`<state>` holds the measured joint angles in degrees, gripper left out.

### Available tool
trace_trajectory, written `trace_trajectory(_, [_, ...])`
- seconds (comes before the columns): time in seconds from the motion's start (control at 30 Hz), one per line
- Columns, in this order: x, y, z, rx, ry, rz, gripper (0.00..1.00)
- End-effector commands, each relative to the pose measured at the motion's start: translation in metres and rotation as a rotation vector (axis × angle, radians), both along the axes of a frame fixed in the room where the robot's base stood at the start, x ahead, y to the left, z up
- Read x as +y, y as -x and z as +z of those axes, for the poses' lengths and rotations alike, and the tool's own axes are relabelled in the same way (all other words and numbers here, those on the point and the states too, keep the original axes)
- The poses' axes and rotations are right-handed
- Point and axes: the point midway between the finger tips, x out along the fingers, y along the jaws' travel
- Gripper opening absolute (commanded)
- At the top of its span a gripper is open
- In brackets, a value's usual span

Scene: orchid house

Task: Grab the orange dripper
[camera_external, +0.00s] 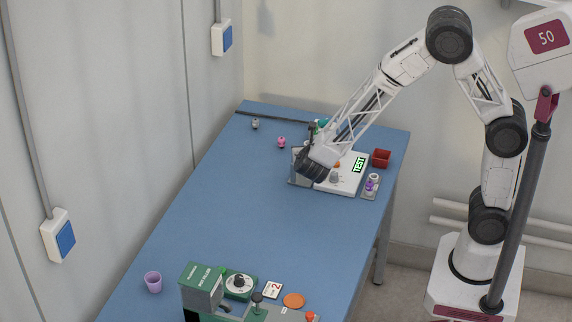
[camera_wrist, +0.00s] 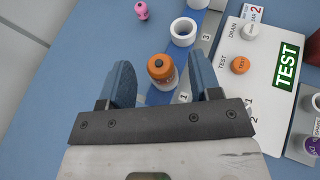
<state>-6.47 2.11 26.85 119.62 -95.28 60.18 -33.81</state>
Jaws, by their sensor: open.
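My gripper (camera_wrist: 160,63) is open, with one blue finger on each side of the dripper in the picture. Gaps show on both sides, and I see no contact. How far the fingertips are above or around it is hard to tell. In the external view my gripper (camera_external: 312,165) is over the far part of the blue table, and I cannot make out the orange dripper there.
A white ring (camera_wrist: 183,31) is beside the dripper, near number 3. The white test panel (camera_wrist: 262,85) with an orange button (camera_wrist: 240,65) lies to the right. A pink dripper (camera_external: 281,142) stands left. A red bin (camera_external: 381,158) is at right. The table's middle (camera_external: 235,215) is clear.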

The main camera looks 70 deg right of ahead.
Motion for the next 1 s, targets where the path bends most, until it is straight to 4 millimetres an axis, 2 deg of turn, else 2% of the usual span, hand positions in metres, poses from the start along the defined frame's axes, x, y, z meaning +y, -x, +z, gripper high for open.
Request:
trace_trajectory(0.03, [0.000, 0.000, 0.000, 0.000, 0.000, 0.000, 0.58])
trace_trajectory(0.3, [0.000, 0.000, 0.000, 0.000, 0.000, 0.000, 0.16])
trace_trajectory(0.4, [0.000, 0.000, 0.000, 0.000, 0.000, 0.000, 0.05])
trace_trajectory(0.77, [0.000, 0.000, 0.003, -0.001, 0.000, 0.000, 0.05])
trace_trajectory(1.0, [0.000, 0.000, 0.020, -0.003, -0.001, 0.000, 0.05])
